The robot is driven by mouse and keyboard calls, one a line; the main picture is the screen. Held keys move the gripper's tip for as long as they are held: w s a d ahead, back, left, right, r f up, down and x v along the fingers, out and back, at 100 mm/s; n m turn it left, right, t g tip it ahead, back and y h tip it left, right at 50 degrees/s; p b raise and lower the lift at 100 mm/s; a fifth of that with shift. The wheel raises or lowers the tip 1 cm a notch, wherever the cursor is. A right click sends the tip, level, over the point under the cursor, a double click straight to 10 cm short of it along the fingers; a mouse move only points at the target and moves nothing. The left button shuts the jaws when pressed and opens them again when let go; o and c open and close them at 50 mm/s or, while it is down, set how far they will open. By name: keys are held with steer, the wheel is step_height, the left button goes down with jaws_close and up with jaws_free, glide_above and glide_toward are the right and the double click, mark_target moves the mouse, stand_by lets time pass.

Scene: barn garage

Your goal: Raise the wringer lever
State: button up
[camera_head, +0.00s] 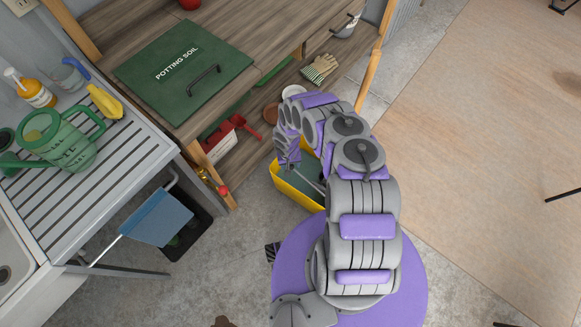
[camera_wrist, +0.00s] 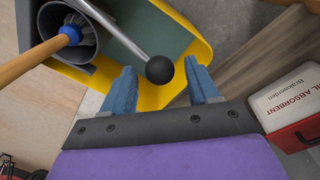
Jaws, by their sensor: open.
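The wringer lever (camera_wrist: 125,37) is a metal rod with a black ball knob (camera_wrist: 159,69) at its end. It extends over the yellow mop bucket (camera_wrist: 201,45), and in the head view its rod shows over the bucket (camera_head: 304,193). My gripper (camera_wrist: 164,82) is open in the wrist view, its two blue fingers on either side of the knob. I cannot tell whether either finger touches it. In the head view my arm hides much of the bucket, and the fingers are hard to make out.
A red and white box (camera_wrist: 290,108) is at the right of the wrist view. A wooden bench (camera_head: 150,32) and slatted table (camera_head: 120,150) stand close by. Open floor (camera_head: 470,130) lies right.

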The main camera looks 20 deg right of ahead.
steer(key=shift+d+f, duration=0.1)
steer(key=shift+f, duration=0.95)
jaws_close()
